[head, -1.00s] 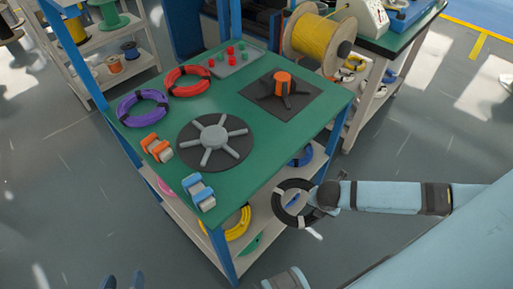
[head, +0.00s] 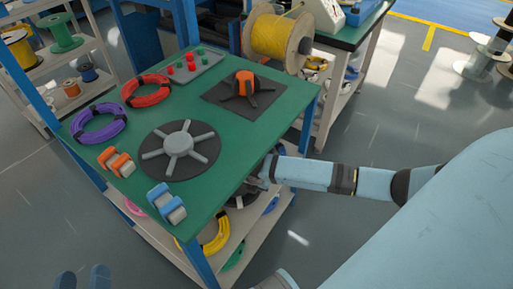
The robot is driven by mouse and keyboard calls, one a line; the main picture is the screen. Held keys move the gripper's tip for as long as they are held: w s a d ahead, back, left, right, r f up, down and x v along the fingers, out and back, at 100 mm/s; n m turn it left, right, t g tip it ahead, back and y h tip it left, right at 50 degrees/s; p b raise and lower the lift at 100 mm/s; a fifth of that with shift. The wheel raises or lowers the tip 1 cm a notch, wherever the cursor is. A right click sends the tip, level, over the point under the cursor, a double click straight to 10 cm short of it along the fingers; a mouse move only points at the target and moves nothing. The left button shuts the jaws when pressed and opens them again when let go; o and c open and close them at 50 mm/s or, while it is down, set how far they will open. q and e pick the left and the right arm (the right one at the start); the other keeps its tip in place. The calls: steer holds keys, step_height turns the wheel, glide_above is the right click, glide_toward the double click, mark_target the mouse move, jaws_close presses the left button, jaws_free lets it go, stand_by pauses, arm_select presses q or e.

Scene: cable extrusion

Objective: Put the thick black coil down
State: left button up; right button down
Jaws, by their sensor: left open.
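The thick black coil (head: 240,200) shows only in part, dark under the right edge of the green table, at the level of the shelf below. My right gripper (head: 256,184) reaches in at that edge from the right, right by the coil. Its fingers are mostly hidden, so I cannot tell if they still grip the coil or if the coil rests on the shelf. My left gripper (head: 83,279) is at the bottom left, its two fingertips apart and empty, away from the table.
The green table top (head: 228,140) holds a purple coil (head: 99,123), a red coil (head: 146,90), a grey spoked disc (head: 178,148) and an orange-centred stand (head: 244,86). A yellow coil (head: 217,236) lies on the shelf below. A yellow cable spool (head: 275,35) stands behind.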

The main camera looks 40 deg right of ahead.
steer(key=shift+f, duration=0.6)
steer(key=shift+w, duration=0.1)
arm_select(q)
steer(key=shift+d+r+t+h, duration=0.2)
steer(key=shift+r+t+h, duration=0.1)
steer(key=shift+r, duration=0.3)
arm_select(e)
steer(key=c, duration=0.8)
jaws_free()
steer(key=shift+f, duration=0.1)
arm_select(q)
steer(key=shift+f, duration=0.1)
